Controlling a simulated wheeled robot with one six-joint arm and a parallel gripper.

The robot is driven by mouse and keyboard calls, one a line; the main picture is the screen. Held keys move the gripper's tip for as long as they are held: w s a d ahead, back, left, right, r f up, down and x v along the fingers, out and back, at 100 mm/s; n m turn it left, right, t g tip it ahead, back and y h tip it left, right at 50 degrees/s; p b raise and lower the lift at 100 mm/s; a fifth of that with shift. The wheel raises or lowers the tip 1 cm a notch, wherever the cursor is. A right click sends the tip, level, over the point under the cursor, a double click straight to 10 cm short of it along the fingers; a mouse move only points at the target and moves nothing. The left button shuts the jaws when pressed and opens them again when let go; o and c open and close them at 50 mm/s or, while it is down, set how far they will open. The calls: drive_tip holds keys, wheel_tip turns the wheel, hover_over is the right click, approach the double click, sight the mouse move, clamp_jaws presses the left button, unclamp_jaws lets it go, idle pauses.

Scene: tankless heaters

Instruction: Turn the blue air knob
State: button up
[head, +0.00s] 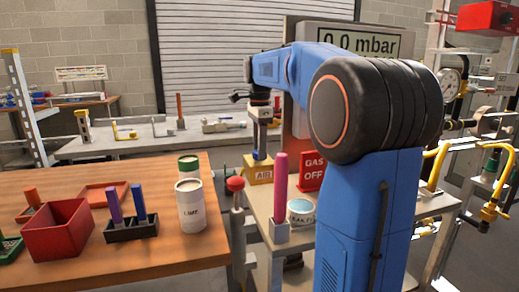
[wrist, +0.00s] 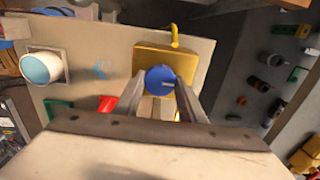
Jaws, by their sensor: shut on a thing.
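The blue air knob (wrist: 160,78) is in the middle of the wrist view, on a yellow base (wrist: 160,58). My gripper (wrist: 161,84) has one finger on each side of the knob and is shut on it. A light line marks the knob's face. In the head view, the yellow base with the AIR label (head: 258,172) stands on the small bench, with my gripper (head: 260,150) coming down above it. The knob is small and mostly hidden there. A display (head: 358,42) behind my arm reads 0.0 mbar.
A red GAS OFF sign (head: 311,171), a pale blue-topped tin (head: 300,211) and a pink upright handle (head: 280,174) stand close by on the small bench. A wooden table (head: 100,258) with a red bin (head: 58,230) and a white can (head: 191,207) is at left.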

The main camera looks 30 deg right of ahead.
drive_tip(key=shift+n, duration=0.4)
drive_tip(key=n, duration=0.4)
drive_tip(key=shift+n, duration=0.3)
drive_tip(key=n, duration=0.9)
drive_tip(key=shift+n, duration=2.9)
drive_tip(key=o, duration=1)
drive_tip(key=shift+o, duration=0.2)
